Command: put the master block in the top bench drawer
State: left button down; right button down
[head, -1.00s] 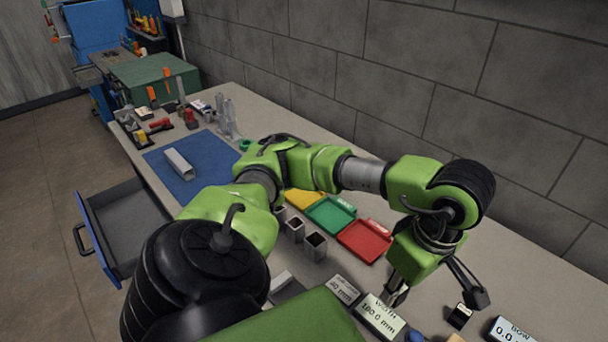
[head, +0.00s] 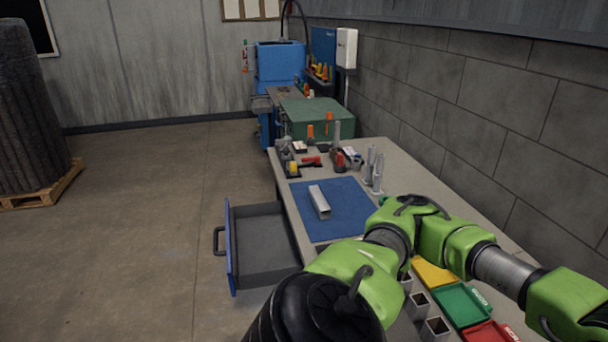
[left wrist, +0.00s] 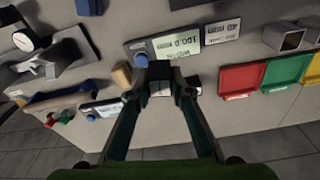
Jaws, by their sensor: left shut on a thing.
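The top bench drawer (head: 262,245) is pulled out at the left of the bench in the head view. Its blue front and handle face left, and its grey inside looks empty. My left gripper (left wrist: 163,82) is shut on a small dark block (left wrist: 160,72) in the left wrist view. The block looks like the master block, though the fingers hide part of it. It is over the bench's instrument end, away from the drawer. In the head view my left arm crosses the bench, and its gripper is out of frame. My right gripper is not in view.
A blue mat (head: 340,215) with a grey metal bar (head: 319,202) lies beside the drawer. Yellow, green (head: 462,304) and red trays and square tubes are on the bench. Labelled displays (left wrist: 178,42) are near the gripper. Floor left of the drawer is clear.

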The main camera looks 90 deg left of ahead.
aim_at(279, 248)
jog(key=j+u, duration=0.1)
jog(key=u, duration=0.3)
jog(key=j+u, duration=0.1)
jog(key=u, duration=0.3)
jog(key=j+u, duration=0.1)
jog(key=u, duration=0.3)
jog(key=j+u, duration=0.1)
jog(key=u, duration=0.3)
jog(key=i+j, duration=0.2)
jog(key=j, duration=0.2)
jog(key=i+j, duration=0.2)
jog(key=j, duration=0.15)
jog(key=i+j, duration=0.2)
jog(key=j, duration=0.2)
jog(key=u, duration=0.05)
